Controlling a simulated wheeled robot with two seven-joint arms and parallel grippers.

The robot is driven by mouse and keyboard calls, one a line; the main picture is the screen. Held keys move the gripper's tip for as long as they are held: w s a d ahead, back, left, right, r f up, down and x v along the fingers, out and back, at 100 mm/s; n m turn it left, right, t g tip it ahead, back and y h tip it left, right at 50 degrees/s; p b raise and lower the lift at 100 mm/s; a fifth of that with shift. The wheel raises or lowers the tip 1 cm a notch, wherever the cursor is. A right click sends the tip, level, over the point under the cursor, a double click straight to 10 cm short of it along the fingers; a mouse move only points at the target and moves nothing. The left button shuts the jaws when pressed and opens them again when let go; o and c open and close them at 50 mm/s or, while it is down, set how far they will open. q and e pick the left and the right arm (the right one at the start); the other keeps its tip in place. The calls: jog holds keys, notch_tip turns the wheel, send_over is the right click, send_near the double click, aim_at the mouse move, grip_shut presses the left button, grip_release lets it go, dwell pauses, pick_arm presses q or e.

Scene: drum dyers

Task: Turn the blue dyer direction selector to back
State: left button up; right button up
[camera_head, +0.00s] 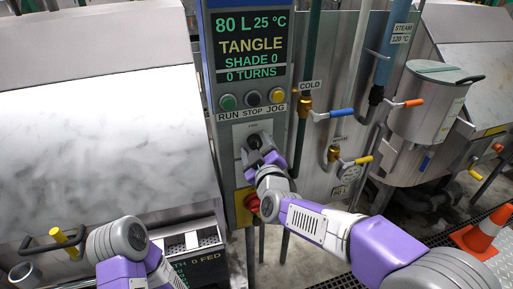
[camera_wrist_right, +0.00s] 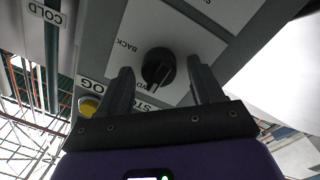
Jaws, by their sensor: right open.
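The blue dyer's control column (camera_head: 202,60) stands in the middle of the head view, with a lit screen reading "TANGLE" and "0 TURNS". Its direction selector is a black round knob (camera_wrist_right: 158,66) on a pale plate, seen in the right wrist view. A "BACK" label (camera_wrist_right: 125,45) and a partly covered second label lie beside the knob; its ridge appears to point toward the second label. My right gripper (camera_wrist_right: 160,78) is open, its two fingers on either side of the knob; contact cannot be told. In the head view my right gripper (camera_head: 260,157) largely hides the selector. My left gripper is out of view.
Run, stop and jog buttons (camera_head: 253,98) sit above the selector, and a red knob (camera_head: 252,203) sits below. Pipes with a blue-handled valve (camera_head: 341,113) stand to the right. A white drum housing (camera_head: 95,140) fills the left. An orange cone (camera_head: 482,237) stands lower right.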

jog(key=shift+c, duration=0.4)
jog(key=c, duration=1)
jog(key=shift+m, duration=0.3)
jog(key=m+b, duration=0.1)
jog(key=m, duration=0.2)
jog(key=shift+d, duration=0.1)
jog(key=m+b, duration=0.1)
jog(key=m, duration=0.3)
jog(key=shift+d+m, duration=0.1)
jog(key=shift+m, duration=0.3)
jog(key=m+b, duration=0.2)
jog(key=m, duration=0.2)
jog(key=shift+w+d+g, duration=0.1)
jog(key=shift+g, duration=0.3)
jog(key=shift+m+y+b, duration=0.4)
jog(key=shift+m+b, duration=0.65)
jog(key=shift+m, duration=1.35)
